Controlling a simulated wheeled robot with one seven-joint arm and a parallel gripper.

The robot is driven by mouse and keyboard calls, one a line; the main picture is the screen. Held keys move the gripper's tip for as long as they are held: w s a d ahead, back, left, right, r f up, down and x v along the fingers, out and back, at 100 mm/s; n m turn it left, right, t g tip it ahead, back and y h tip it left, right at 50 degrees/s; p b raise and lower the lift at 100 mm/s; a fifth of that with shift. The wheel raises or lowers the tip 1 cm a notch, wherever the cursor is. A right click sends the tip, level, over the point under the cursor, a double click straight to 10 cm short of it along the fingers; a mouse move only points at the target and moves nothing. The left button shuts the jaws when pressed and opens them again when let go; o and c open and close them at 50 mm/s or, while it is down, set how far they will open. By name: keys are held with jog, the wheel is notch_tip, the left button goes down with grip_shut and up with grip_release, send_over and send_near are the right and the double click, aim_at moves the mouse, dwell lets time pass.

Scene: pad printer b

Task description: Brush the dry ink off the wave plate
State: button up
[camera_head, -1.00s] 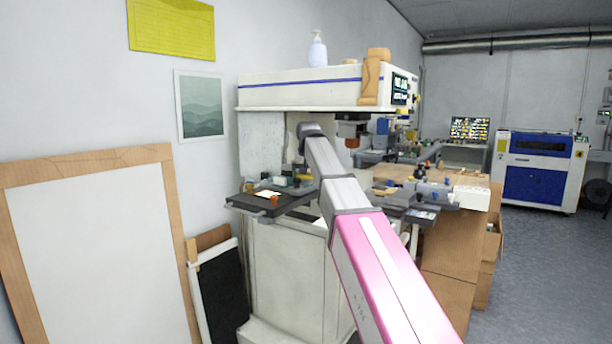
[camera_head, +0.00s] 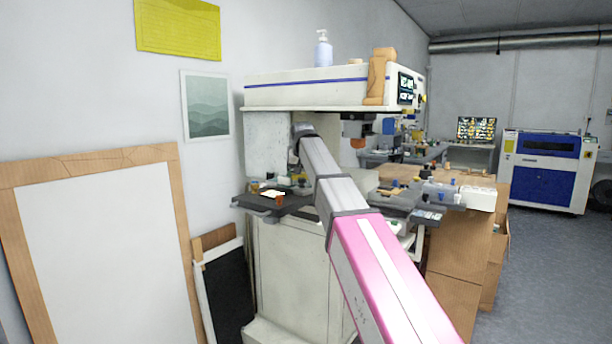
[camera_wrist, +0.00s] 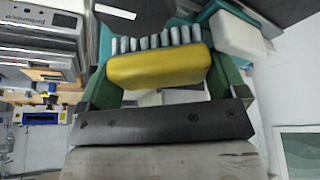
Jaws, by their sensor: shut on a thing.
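In the wrist view, my gripper (camera_wrist: 160,76) is shut on a brush (camera_wrist: 158,68) with a yellow body and a row of grey tufts. Its green fingers stand at the left and right of the body. The tufts point toward the top of the picture, away from the palm. In the head view my arm reaches toward the pad printer (camera_head: 320,90), and the gripper and brush are hidden behind it. I cannot make out the wave plate for certain in either view.
A dark side tray (camera_head: 282,205) with small items sticks out left of the printer. A white block (camera_wrist: 238,36) is close beside the brush in the wrist view. A framed board (camera_head: 90,240) leans on the left wall.

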jog(key=shift+s+a+r, duration=0.1)
jog(key=shift+a, duration=0.75)
jog(key=shift+a+r, duration=0.15)
jog(key=shift+r, duration=0.7)
jog(key=shift+c, duration=1.1)
notch_tip(320, 180, up, 2)
jog(key=shift+s+r, duration=0.1)
jog(key=shift+r, duration=0.6)
jog(key=shift+d, duration=0.25)
